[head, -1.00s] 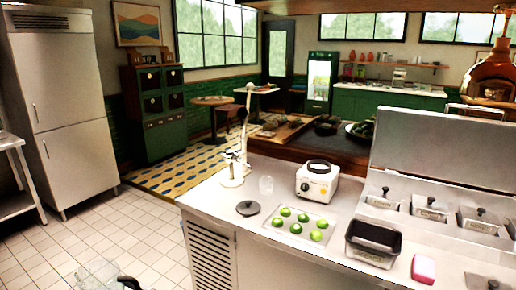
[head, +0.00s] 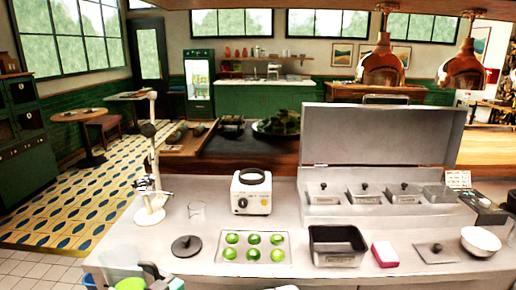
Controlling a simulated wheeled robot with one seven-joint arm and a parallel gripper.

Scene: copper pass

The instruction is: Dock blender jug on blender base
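The blender base (head: 251,193) is white with a dark ring on top and a front knob. It stands upright on the pale counter, with no jug on it. A clear vessel, which looks like the blender jug (head: 118,262), is at the bottom left, in front of the counter edge and cut off by the frame. Dark and green parts beside it look like my gripper (head: 158,274). The fingertips cannot be made out, but the jug stays with me as my view turns, so it appears held. It is apart from the base.
On the counter, a dark round lid (head: 187,246), a clear glass (head: 197,210) and a tray of limes (head: 282,237) lie near the base. A white stand (head: 150,205) rises at left. A black bin (head: 338,245) and pink block (head: 385,254) are at right.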

